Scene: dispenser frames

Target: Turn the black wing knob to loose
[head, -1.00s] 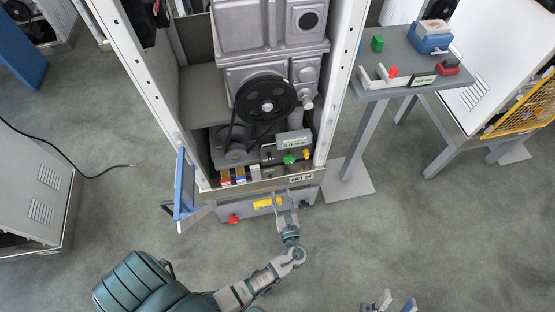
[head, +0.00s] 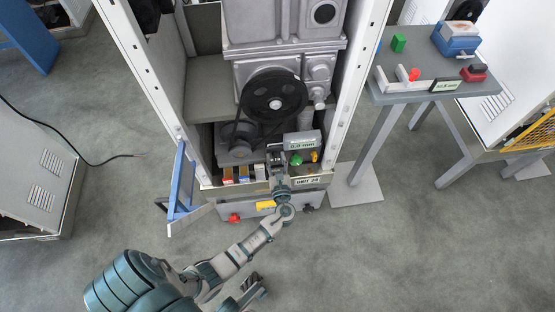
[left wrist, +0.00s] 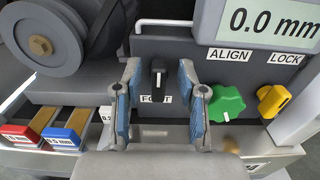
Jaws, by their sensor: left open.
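The black wing knob (left wrist: 158,74) sits on the grey dispenser panel above a label that reads FOOT, partly covered. Its wing looks upright in the left wrist view. My left gripper (left wrist: 160,84) is open, with one blue-padded finger on each side of the knob and a visible gap to both. In the head view my left gripper (head: 277,160) reaches into the front of the cabinet and hides the black knob. My right gripper (head: 252,288) shows small at the bottom of the head view; its opening is unclear.
Right of the knob are a green ALIGN knob (left wrist: 226,103) and a yellow LOCK knob (left wrist: 273,101), below a display (left wrist: 271,22) reading 0.0 mm. Red (left wrist: 20,134) and blue (left wrist: 61,137) shim blocks lie left. A pulley (head: 273,95) is above. A side table (head: 440,88) stands right.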

